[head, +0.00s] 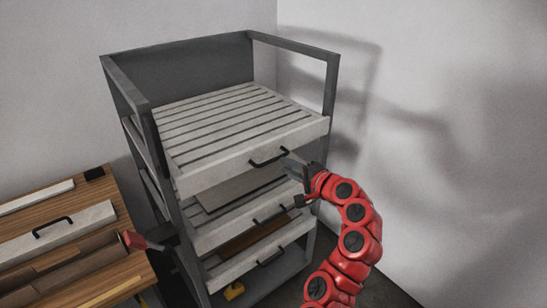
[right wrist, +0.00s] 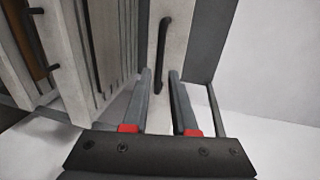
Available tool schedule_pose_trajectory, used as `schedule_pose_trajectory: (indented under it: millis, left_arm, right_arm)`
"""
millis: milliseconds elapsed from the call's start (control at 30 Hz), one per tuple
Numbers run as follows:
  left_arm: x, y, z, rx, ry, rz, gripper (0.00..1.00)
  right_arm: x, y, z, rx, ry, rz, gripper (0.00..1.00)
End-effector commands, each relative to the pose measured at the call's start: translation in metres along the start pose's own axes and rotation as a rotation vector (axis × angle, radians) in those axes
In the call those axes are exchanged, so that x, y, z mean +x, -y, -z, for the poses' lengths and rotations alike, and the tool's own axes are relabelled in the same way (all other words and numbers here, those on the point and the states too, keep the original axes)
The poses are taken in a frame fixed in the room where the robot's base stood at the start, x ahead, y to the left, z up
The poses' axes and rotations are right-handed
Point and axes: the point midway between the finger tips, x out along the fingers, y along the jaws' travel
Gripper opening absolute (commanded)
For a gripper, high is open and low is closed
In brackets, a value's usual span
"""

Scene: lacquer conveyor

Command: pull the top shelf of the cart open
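The grey cart stands in the middle of the head view. Its top shelf (head: 240,160) is a pale slatted tray with a black bar handle (head: 270,157) on its front. My right gripper (head: 296,176) is just right of and below that handle, apparently apart from it. In the right wrist view my right gripper (right wrist: 160,72) is open, with a black handle (right wrist: 165,50) on a pale front panel ahead, lining up between the fingers. Nothing is in its grip. A red-and-dark part of my left gripper (head: 140,241) shows at lower left; its finger opening is unclear.
Two lower shelves with handles (head: 271,214) (head: 271,257) sit below the top shelf. The cart's grey frame (head: 327,85) has upright posts and top rails. A wooden unit (head: 85,275) with a handled pale panel stands at left. White walls are behind and right.

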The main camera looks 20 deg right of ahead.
Motion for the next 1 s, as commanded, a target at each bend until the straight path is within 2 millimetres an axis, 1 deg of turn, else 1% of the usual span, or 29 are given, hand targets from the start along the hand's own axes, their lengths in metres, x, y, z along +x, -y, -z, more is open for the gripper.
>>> schedule_pose_trajectory:
  millis: [33, 200, 300, 400, 600, 900, 933, 1000]
  left_arm:
    - [0.004, 0.0, 0.001, 0.0, 0.0, 0.0, 0.5]
    - [0.01, 0.001, 0.002, 0.0, 0.0, 0.0, 0.5]
    - [0.012, 0.001, 0.002, 0.0, 0.0, 0.0, 0.5]
    - [0.014, 0.001, 0.002, 0.0, 0.0, 0.0, 0.5]
    - [0.015, 0.001, 0.003, 0.0, 0.0, 0.0, 0.5]
    - [0.015, 0.001, 0.003, 0.0, 0.0, 0.0, 0.5]
    - [0.015, 0.001, 0.003, 0.0, 0.0, 0.0, 0.5]
    - [0.015, 0.001, 0.003, 0.0, 0.0, 0.0, 0.5]
  right_arm:
    - [0.009, 0.002, 0.0, -0.001, 0.002, -0.003, 0.26]
    - [0.037, 0.0, 0.0, -0.001, 0.002, -0.005, 0.26]
    - [0.051, 0.0, 0.0, -0.001, 0.001, -0.003, 0.26]
    - [0.06, 0.001, 0.001, -0.002, -0.001, -0.001, 0.26]
    - [0.071, 0.0, 0.001, -0.002, -0.002, -0.002, 0.26]
    - [0.072, -0.001, 0.001, -0.001, -0.003, 0.0, 0.26]
    - [0.072, -0.001, 0.001, -0.001, -0.003, 0.0, 0.22]
    - [0.072, -0.001, 0.001, -0.001, -0.003, 0.0, 0.1]
